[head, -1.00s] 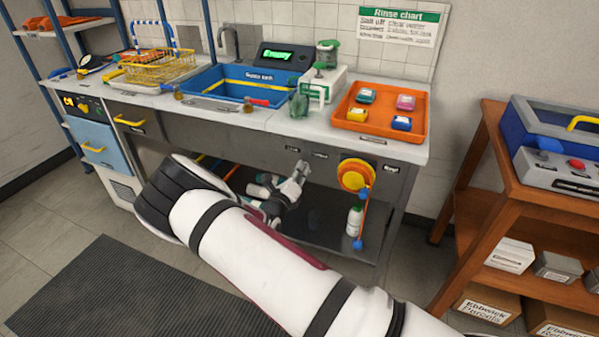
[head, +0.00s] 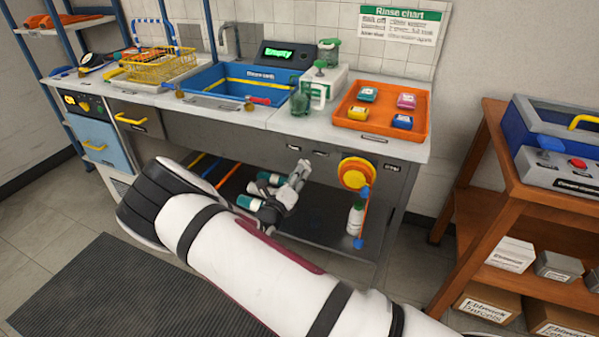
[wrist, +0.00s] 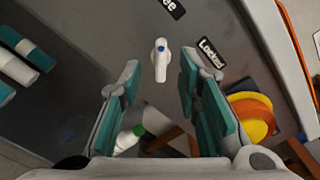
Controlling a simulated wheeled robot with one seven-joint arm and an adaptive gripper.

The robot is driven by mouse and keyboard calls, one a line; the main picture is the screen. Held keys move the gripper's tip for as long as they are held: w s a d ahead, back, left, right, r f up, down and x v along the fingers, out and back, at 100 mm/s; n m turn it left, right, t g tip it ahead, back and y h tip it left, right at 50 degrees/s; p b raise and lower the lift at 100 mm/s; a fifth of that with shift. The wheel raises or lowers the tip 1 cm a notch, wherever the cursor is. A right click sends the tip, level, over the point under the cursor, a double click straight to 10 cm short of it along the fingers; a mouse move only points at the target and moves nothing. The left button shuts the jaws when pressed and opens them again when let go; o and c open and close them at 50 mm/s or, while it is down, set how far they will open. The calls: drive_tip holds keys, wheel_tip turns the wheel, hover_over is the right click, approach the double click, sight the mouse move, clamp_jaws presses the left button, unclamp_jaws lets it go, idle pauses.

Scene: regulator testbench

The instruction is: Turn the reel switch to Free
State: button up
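The reel switch (wrist: 160,60) is a small white lever knob with a blue dot, on the grey bench front in the wrist view. A "Locked" label (wrist: 211,52) is to its right. A cut-off label ending in "ee" (wrist: 172,8) is above it. My gripper (wrist: 160,78) is open and empty, its teal-padded fingers on either side of the knob in the picture. I cannot tell whether they touch it. In the head view my gripper (head: 300,168) is in front of the bench front, and the switch cannot be made out there.
The orange and yellow reel (head: 356,173) is mounted right of my gripper, and shows in the wrist view too (wrist: 250,116). A white bottle (head: 355,218) stands below it. The bench top (head: 215,112) overhangs above. A wooden shelf (head: 465,220) stands at the right.

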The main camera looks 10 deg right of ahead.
drive_tip(key=v, duration=0.8)
drive_tip(key=shift+s+a, duration=0.25)
drive_tip(key=shift+s, duration=0.05)
